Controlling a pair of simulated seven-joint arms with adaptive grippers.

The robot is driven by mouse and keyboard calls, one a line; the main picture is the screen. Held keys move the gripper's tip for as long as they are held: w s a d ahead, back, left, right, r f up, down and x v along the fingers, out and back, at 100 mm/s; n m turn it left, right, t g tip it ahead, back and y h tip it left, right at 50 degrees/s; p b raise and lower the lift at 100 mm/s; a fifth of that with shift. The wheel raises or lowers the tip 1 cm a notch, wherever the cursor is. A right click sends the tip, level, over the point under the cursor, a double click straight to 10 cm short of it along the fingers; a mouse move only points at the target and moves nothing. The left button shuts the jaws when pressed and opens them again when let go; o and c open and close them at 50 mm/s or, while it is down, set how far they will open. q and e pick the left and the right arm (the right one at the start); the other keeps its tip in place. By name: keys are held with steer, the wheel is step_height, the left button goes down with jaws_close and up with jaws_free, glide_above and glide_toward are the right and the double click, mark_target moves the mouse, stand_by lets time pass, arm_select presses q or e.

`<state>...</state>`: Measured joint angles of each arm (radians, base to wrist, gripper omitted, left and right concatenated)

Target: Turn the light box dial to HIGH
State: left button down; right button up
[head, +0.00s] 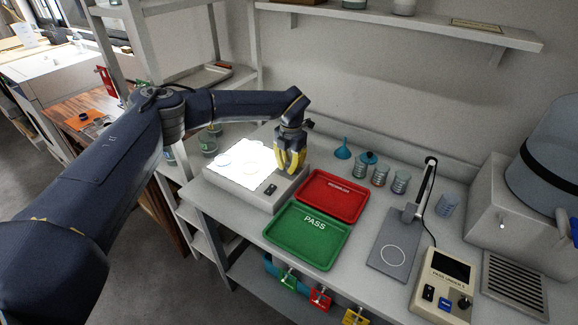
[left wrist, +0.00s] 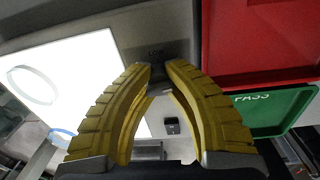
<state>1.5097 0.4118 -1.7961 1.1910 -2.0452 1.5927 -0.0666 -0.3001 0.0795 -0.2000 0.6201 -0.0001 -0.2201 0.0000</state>
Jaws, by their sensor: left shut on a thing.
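The light box (head: 228,188) stands on the bench with its top panel glowing white; the lit panel (left wrist: 85,75) also fills the left of the left wrist view. A small black switch (head: 271,188) is on its control strip and shows in the left wrist view (left wrist: 172,125). My left gripper (head: 290,168) points down over the strip's far right end. Its yellow fingers (left wrist: 158,75) close in around the dial, which is mostly hidden between the tips.
A red tray (head: 332,194) and a green PASS tray (head: 308,236) lie close to the right of the box. A blue funnel (head: 343,151) and several jars stand behind. A stand with a grey base (head: 393,247) and a beige instrument (head: 440,285) are farther right.

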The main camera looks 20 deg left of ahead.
mark_target(290, 164)
arm_select(q)
steer(key=shift+m, duration=1)
steer(key=c, duration=1.1)
jaws_free()
steer(key=shift+c, duration=0.2)
steer(key=shift+r, duration=0.1)
step_height(290, 164, up, 12)
steer(key=shift+s+d, duration=0.2)
steer(key=shift+d, duration=0.05)
